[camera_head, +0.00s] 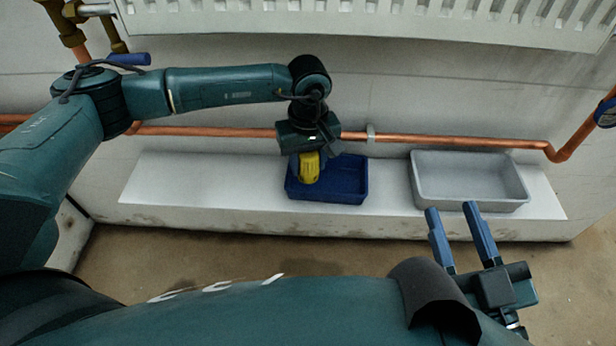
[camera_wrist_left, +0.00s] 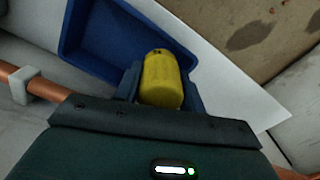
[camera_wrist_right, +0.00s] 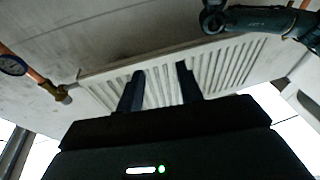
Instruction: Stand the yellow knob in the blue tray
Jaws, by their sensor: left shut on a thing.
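The yellow knob (camera_head: 309,167) is held between the fingers of my left gripper (camera_head: 305,160), over the left part of the blue tray (camera_head: 347,191). In the left wrist view the knob (camera_wrist_left: 161,80) sits between the blue fingers, with the blue tray (camera_wrist_left: 84,49) beyond it to the upper left. I cannot tell whether the knob touches the tray floor. My right gripper (camera_head: 459,222) is open and empty, in front of the ledge at the right. Its two fingers stand apart in the right wrist view (camera_wrist_right: 159,88).
A grey tray (camera_head: 470,184) stands on the white ledge (camera_head: 220,195), right of the blue tray. A copper pipe (camera_head: 240,132) runs along the wall behind the trays. A white radiator (camera_head: 350,18) hangs above. The ledge's left part is clear.

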